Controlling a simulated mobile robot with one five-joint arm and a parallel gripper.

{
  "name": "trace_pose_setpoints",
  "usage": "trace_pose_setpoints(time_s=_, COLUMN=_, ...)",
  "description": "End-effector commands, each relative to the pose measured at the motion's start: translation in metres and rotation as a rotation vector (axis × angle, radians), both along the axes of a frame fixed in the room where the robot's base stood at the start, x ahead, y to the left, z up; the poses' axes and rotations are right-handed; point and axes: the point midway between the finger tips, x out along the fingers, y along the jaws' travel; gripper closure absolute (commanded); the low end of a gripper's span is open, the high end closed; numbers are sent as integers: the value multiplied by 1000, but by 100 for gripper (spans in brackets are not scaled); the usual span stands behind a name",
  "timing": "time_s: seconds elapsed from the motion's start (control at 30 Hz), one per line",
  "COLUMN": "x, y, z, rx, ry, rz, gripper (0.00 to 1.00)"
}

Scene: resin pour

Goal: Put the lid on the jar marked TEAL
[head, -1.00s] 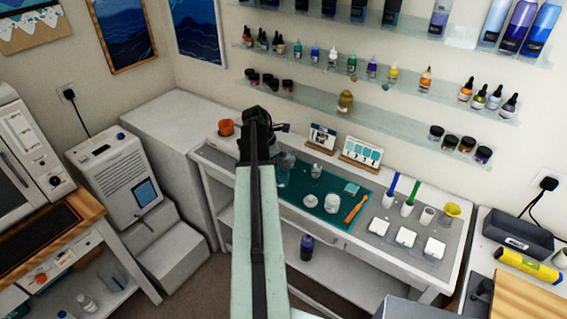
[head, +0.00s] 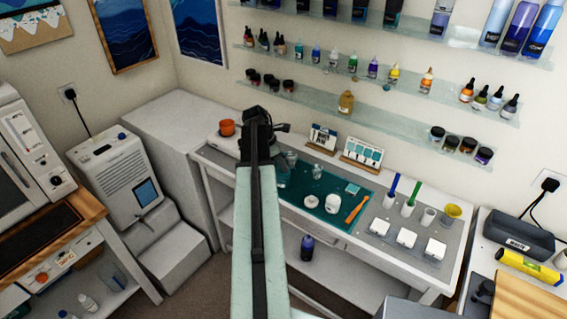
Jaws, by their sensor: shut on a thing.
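My gripper (head: 264,128) is over the left end of the workbench, seen from behind along my arm. Its fingertips are mostly hidden by the dark wrist. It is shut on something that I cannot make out. On the teal mat (head: 292,203) stand a white jar-like cup (head: 333,204) and, to its left, a low white round piece (head: 312,201). A small clear jar (head: 317,171) stands behind them. Clear glassware (head: 290,157) shows just right of my wrist. No label reading TEAL is legible, so I cannot tell which jar is marked so.
An orange cup (head: 227,128) stands at the bench's left end. Two small cards (head: 362,153) stand along the back. An orange stick (head: 356,209) lies on the mat. White square pieces (head: 407,238) and upright cups fill the right side. Glass shelves (head: 400,105) with bottles hang above.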

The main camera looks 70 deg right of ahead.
Motion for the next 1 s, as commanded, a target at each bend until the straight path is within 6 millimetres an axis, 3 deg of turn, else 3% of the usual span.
trace_pose_setpoints(time_s=0.87, x=-1, y=0, z=-3, rx=0, ry=0, rz=-1, gripper=100)
trace_pose_setpoints(time_s=0.9, x=-1, y=0, z=-3, rx=0, ry=0, rz=-2, gripper=72)
trace_pose_setpoints(time_s=0.97, x=-1, y=0, z=-3, rx=0, ry=0, rz=-2, gripper=55)
trace_pose_setpoints(time_s=1.0, x=-1, y=0, z=-3, rx=0, ry=0, rz=-2, gripper=52)
